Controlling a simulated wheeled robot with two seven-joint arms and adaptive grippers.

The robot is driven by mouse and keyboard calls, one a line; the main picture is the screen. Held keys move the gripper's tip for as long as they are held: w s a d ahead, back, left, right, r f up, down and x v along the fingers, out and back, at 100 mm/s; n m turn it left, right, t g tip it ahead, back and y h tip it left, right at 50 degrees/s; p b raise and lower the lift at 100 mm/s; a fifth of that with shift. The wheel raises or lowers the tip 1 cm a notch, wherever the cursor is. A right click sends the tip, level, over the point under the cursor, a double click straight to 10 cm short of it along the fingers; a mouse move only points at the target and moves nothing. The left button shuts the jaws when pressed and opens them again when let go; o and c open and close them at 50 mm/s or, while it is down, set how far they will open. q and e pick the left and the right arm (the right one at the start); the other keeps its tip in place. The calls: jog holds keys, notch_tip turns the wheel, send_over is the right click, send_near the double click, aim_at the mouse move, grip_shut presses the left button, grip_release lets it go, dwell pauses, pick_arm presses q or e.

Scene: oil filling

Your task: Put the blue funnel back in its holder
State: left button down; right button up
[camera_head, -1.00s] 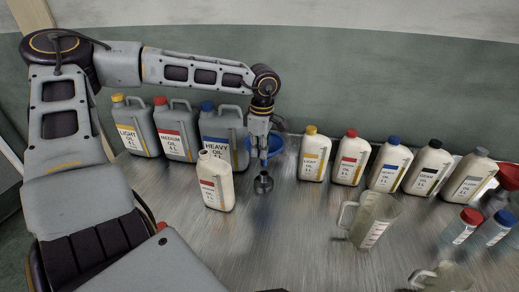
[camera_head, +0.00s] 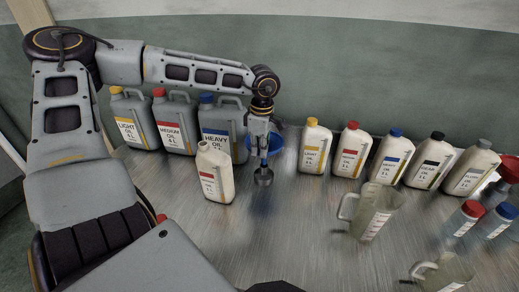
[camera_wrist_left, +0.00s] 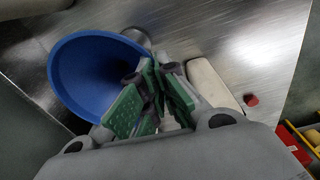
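The blue funnel (camera_head: 277,142) is at the tip of my left gripper (camera_head: 263,152), partly hidden behind the fingers in the head view. In the left wrist view the funnel (camera_wrist_left: 88,75) has its wide mouth facing the camera. The green-padded fingers (camera_wrist_left: 158,93) are close together at its right edge and look shut on it; the exact contact is hidden. A small round metal piece, apparently the holder (camera_head: 263,177), shows just below the fingertips; in the wrist view the metal piece (camera_wrist_left: 136,36) is partly behind the funnel. I cannot tell whether the spout is inside it. My right gripper is not in view.
A white red-label bottle (camera_head: 214,172) stands close left of the gripper. Grey canisters (camera_head: 176,125) line the back left and several white bottles (camera_head: 352,152) the back right. A clear jug (camera_head: 372,213) and a red funnel (camera_head: 509,172) are at right.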

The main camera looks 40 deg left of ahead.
pick_arm(q)
jog(key=shift+f+b, duration=0.2)
jog(key=shift+b, duration=0.25)
dwell(0.3)
dwell(0.4)
jog(key=shift+f+b, duration=1.6)
jog(key=shift+b, duration=0.05)
dwell(0.8)
jog(key=c, duration=1.6)
grip_release()
jog(key=shift+o, duration=0.2)
jog(key=shift+r, duration=0.1)
notch_tip(320, 180, up, 12)
jog(key=shift+d, duration=0.4)
